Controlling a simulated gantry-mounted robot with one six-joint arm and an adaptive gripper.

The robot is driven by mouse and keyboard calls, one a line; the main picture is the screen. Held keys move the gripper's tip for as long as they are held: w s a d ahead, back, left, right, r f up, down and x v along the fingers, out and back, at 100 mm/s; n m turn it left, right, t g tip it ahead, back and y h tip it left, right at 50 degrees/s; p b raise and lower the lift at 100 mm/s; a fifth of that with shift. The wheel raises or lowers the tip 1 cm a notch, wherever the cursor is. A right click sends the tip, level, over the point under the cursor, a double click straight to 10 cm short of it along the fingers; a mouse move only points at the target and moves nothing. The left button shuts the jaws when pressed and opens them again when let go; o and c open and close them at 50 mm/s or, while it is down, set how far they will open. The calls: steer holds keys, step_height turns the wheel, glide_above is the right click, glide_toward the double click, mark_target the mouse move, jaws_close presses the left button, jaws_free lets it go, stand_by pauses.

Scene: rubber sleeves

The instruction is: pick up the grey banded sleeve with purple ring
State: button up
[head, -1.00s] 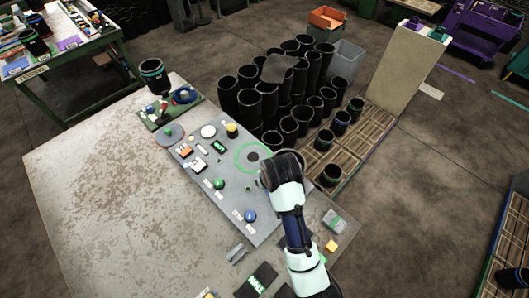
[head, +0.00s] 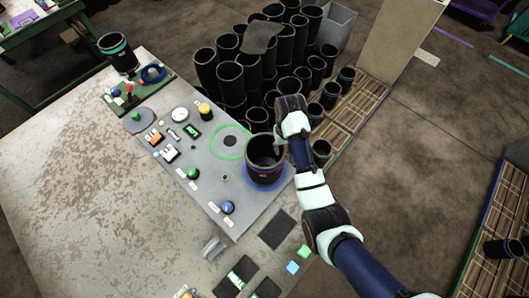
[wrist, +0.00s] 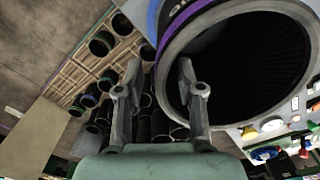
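A dark banded sleeve (head: 265,160) with an orange-red mark appears upright over a blue ring on the grey panel in the head view. In the head view my gripper (head: 281,149) is at the sleeve's right rim, fingers mostly hidden.
Several tall black sleeves (head: 232,78) crowd behind the panel (head: 205,175). Smaller banded sleeves (head: 330,95) stand along a wooden pallet (head: 372,95) at right. Buttons and a green ring (head: 216,148) lie left of the sleeve. The worn tabletop (head: 75,165) is clear at left.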

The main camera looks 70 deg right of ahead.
mark_target(282, 153)
step_height(282, 153, down, 5)
steer(key=shift+f, duration=0.1)
jaws_close()
stand_by(0.5)
